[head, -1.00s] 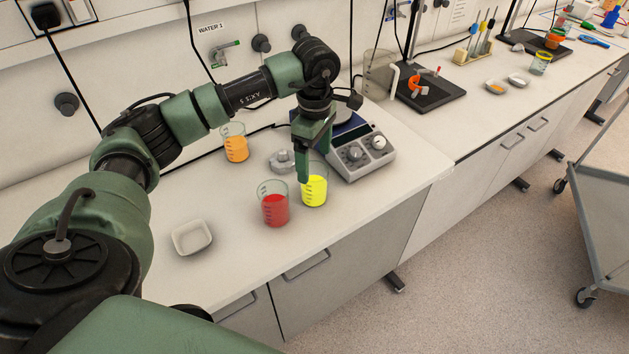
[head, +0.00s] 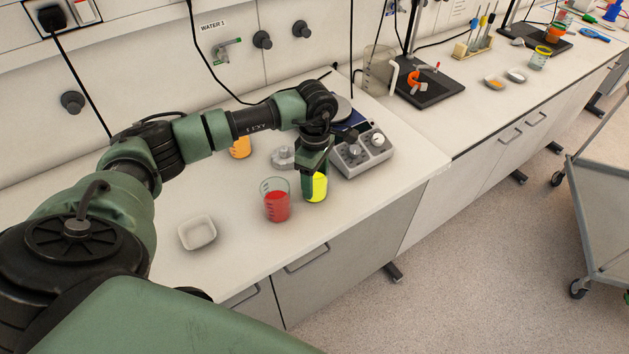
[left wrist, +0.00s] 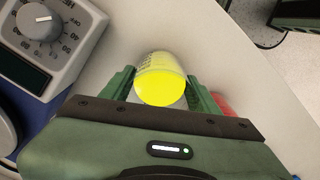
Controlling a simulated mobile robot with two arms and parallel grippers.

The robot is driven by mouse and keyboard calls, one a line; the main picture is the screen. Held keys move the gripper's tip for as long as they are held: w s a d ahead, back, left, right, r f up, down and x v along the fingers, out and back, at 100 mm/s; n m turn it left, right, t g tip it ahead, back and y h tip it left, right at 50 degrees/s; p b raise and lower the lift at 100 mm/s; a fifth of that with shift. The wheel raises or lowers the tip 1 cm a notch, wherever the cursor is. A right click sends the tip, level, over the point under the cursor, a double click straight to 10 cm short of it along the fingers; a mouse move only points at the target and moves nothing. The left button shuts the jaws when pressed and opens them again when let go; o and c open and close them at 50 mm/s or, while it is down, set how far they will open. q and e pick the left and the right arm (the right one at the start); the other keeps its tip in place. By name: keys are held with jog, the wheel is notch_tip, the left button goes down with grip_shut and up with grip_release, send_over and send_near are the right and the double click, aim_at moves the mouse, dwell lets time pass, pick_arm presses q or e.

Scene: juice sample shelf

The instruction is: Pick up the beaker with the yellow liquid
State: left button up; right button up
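The beaker with the yellow liquid (head: 317,188) stands on the bench near its front edge, partly hidden by my left gripper (head: 314,172). In the left wrist view the yellow beaker (left wrist: 161,82) lies between the two green fingers of the left gripper (left wrist: 160,80). The fingers are apart, one on each side of the glass, and I see no clear grip on it. My right gripper is not in view.
A beaker of red liquid (head: 276,203) stands just left of the yellow one. A beaker of orange liquid (head: 240,148) is behind my left arm. A hotplate stirrer (head: 362,152) stands close on the right. A white dish (head: 197,233) lies at left.

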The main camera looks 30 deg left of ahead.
pick_arm(q)
jog(key=c, duration=0.5)
jog(key=shift+c, duration=0.6)
jog(key=shift+r, duration=0.15)
